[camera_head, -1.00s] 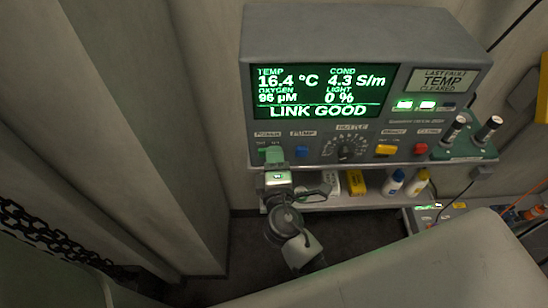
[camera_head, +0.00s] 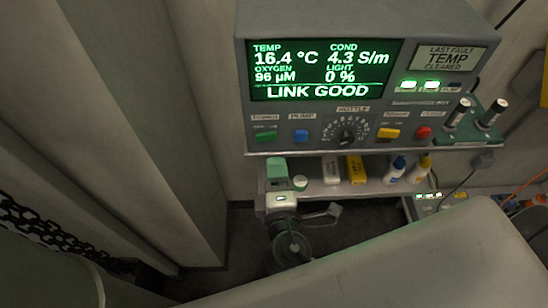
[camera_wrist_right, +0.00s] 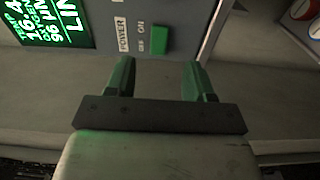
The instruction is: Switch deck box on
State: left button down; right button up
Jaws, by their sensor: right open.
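The deck box (camera_head: 365,22) is a grey console with a screen lit green, reading LINK GOOD. Its green POWER switch (camera_head: 265,136) is at the front panel's lower left; in the wrist view the switch (camera_wrist_right: 159,41) sits beside OFF and ON labels. I cannot tell which side it is set to. My right gripper (camera_head: 278,167) is just below the panel, in front of the shelf. In the wrist view it (camera_wrist_right: 158,78) is open and empty, its green fingers apart, short of the switch and not touching it. My left gripper is not in view.
Beside the switch are a blue PUMP button (camera_head: 301,135), a dial (camera_head: 347,131), a yellow switch (camera_head: 387,133) and a red button (camera_head: 423,132). The shelf (camera_head: 320,190) below holds a yellow box (camera_head: 356,170) and bottles (camera_head: 395,168). A pale surface (camera_head: 420,265) fills the lower right.

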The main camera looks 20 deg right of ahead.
jog(key=shift+b+v, duration=0.35)
jog(key=shift+v, duration=1.1)
jog(key=s+f+m+g+y, duration=0.1)
jog(key=s+f+g, duration=0.15)
jog(key=f, duration=0.85)
jog(key=s+f+g+y, duration=0.15)
jog(key=f+g, duration=0.25)
jog(key=f, duration=0.7)
jog(key=s+f+m+g+y, duration=0.1)
jog(key=s+f+g, duration=0.15)
jog(key=f, duration=0.85)
jog(key=s+d+f+m+g, duration=0.3)
jog(key=s+d+f+m, duration=0.2)
jog(key=s+f, duration=0.4)
jog(key=s+d+f+m+g, duration=0.4)
jog(key=s+d+f+m, duration=0.2)
jog(key=s+f, duration=0.4)
jog(key=shift+s+d+g, duration=0.3)
jog(key=shift+s+d, duration=0.4)
jog(key=shift+s, duration=0.3)
jog(key=shift+y, duration=0.25)
